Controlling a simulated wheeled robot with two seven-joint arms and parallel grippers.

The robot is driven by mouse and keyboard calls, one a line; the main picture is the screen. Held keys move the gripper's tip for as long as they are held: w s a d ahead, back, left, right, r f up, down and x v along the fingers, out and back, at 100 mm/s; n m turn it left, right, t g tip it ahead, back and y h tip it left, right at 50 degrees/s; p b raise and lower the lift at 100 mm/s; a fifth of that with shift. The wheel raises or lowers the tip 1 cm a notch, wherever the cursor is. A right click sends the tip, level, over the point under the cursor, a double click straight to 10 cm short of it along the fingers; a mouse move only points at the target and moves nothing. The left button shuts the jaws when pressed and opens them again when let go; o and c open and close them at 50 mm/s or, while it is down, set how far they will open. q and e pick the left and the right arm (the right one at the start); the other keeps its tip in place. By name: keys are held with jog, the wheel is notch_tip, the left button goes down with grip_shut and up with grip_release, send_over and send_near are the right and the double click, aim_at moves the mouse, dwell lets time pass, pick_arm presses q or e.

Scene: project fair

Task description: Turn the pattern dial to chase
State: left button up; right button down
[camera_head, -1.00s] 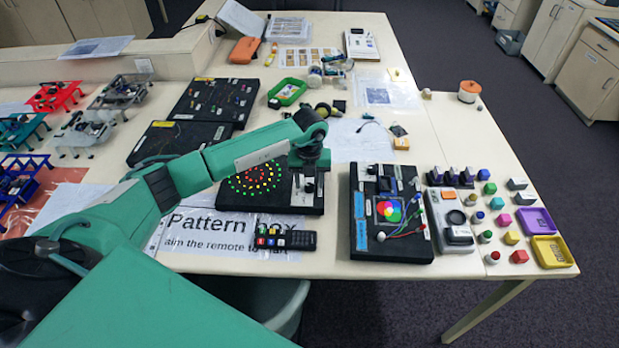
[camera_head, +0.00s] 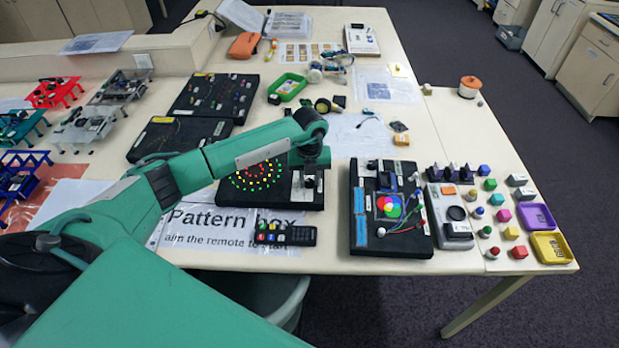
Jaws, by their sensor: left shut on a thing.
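The pattern box (camera_head: 230,197) is a black box near the front edge of the table, with lit rings of red, yellow and green lights on its left part. A pale panel (camera_head: 304,202) is on its right part, where the dial sits. My left arm reaches over the box from the left, and its gripper (camera_head: 309,184) points down at this panel. The gripper is shut on the dial; its wrist and fingers hide the dial, so its pointer and the chase label cannot be read. My right gripper is out of view.
A remote (camera_head: 286,235) lies on the "Pattern box" sign (camera_head: 190,225) in front. A black box with a colour wheel (camera_head: 368,240) and wires stands to the right, beyond a narrow strip of clear table. A grey device (camera_head: 449,229) and small coloured blocks are farther right.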

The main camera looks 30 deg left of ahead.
aim_at(310, 181)
pick_arm(q)
jog(key=n+b, duration=0.1)
jog(key=n, duration=0.3)
jog(key=shift+n+b, duration=0.45)
jog(key=shift+n, duration=1.55)
jog(key=o, duration=1)
jog(key=shift+r, duration=0.1)
jog(key=shift+w+r, duration=0.1)
jog(key=shift+r, duration=0.25)
notch_tip(310, 181, up, 13)
jog(key=b, duration=0.4)
